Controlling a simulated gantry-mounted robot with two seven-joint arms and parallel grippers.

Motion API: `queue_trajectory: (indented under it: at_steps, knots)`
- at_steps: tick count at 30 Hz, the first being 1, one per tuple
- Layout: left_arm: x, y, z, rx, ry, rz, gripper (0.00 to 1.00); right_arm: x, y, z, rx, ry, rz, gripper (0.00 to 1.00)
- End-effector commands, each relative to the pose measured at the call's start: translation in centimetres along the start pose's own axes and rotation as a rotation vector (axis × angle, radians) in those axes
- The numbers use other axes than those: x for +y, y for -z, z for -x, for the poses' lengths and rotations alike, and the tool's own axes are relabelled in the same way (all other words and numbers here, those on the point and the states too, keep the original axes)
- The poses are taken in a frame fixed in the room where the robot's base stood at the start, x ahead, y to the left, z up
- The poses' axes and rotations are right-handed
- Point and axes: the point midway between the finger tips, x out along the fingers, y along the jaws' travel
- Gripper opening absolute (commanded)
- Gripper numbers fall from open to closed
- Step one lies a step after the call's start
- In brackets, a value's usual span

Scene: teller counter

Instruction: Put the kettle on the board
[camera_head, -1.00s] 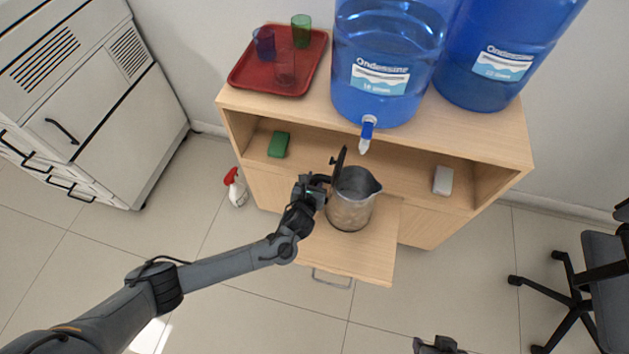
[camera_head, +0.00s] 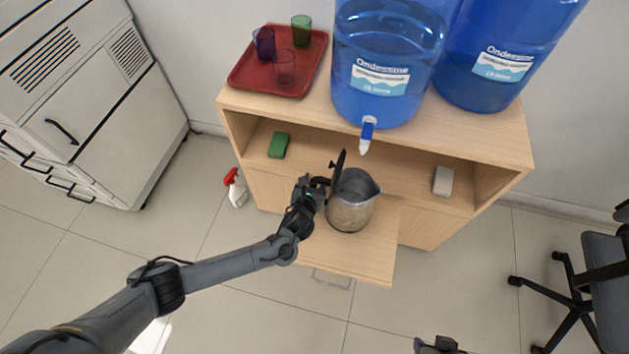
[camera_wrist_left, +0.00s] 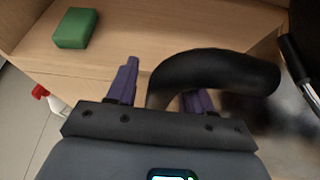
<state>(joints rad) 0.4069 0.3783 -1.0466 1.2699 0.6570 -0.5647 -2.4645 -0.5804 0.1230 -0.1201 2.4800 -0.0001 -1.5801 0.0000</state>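The metal kettle (camera_head: 351,212) stands upright on the pull-out board (camera_head: 375,262) of the wooden cabinet, its black lid raised. My left gripper (camera_head: 322,188) is at the kettle's handle side. In the left wrist view, its purple fingers (camera_wrist_left: 160,90) stand apart on either side of the black handle (camera_wrist_left: 215,72). A narrow gap shows between the left finger and the handle. The right finger is partly hidden by the handle. Part of my right gripper (camera_head: 437,346) shows at the bottom edge of the head view; its fingers cannot be made out.
A blue water jug (camera_head: 388,50) with a tap (camera_head: 367,132) stands above and behind the kettle, beside a second jug (camera_head: 497,60). A red tray (camera_head: 245,75) holds cups. A green sponge (camera_head: 278,145) and white block (camera_head: 443,181) lie on the shelf. A spray bottle (camera_head: 237,190) stands on the floor.

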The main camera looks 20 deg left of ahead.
Motion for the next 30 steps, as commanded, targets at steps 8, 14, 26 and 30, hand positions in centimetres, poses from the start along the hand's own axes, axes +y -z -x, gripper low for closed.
queue_trajectory:
  at_steps: [8,14,26,30]
  knots:
    - [0.0,-0.2,0.0,-0.003,0.001,0.002,0.54,-0.1,0.1,0.0,0.001,0.004,-0.005,0.43]
    - [0.0,-1.2,0.4,-0.005,0.001,0.004,0.54,-0.2,0.1,0.2,0.001,0.005,-0.007,0.43]
    - [0.0,-1.6,7.5,-0.002,0.003,0.003,0.54,0.1,1.2,3.7,0.001,0.003,-0.003,0.43]
    - [0.0,-1.6,9.8,-0.002,0.002,0.003,0.54,0.2,1.5,4.6,0.001,-0.001,0.001,0.43]
